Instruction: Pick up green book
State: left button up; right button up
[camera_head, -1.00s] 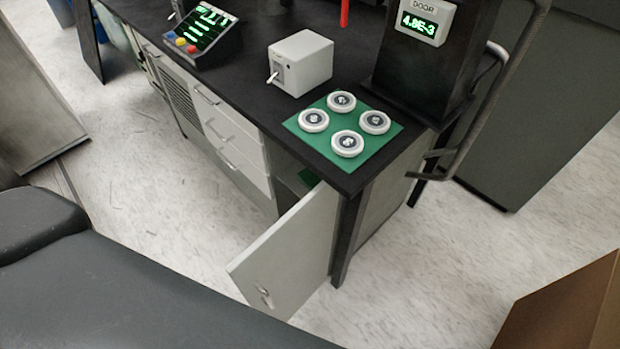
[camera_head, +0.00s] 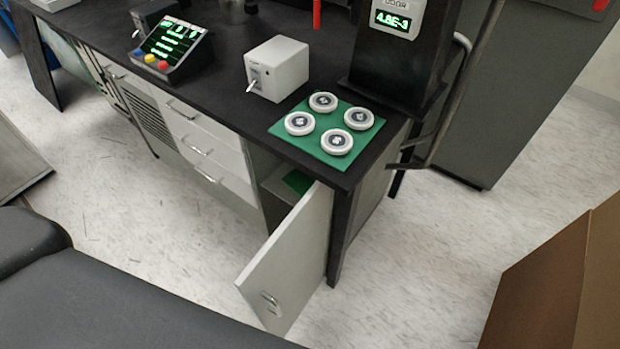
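A flat green item (camera_head: 297,182), which may be the green book, lies inside the open cabinet under the bench. Only a small part of it shows; the cabinet door (camera_head: 290,262) and the bench hide the rest. The door stands swung open towards me. Neither of my grippers is in view.
The black bench (camera_head: 216,95) carries a green mat (camera_head: 283,128) with several white round discs, a white box with a lever (camera_head: 277,68) and a control panel (camera_head: 173,48). A brown box (camera_head: 540,285) stands at the lower right. Floor (camera_head: 420,250) is clear between them.

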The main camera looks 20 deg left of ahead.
aim_at(297, 181)
jog(key=j+z, duration=0.35)
jog(key=k+j+z, duration=0.2)
jog(key=j+z, duration=0.45)
jog(key=j, duration=0.15)
jog(key=k+j+z, duration=0.25)
jog(key=j, duration=0.2)
jog(key=j+z, duration=0.65)
jog(key=j, duration=0.2)
jog(key=i, duration=0.05)
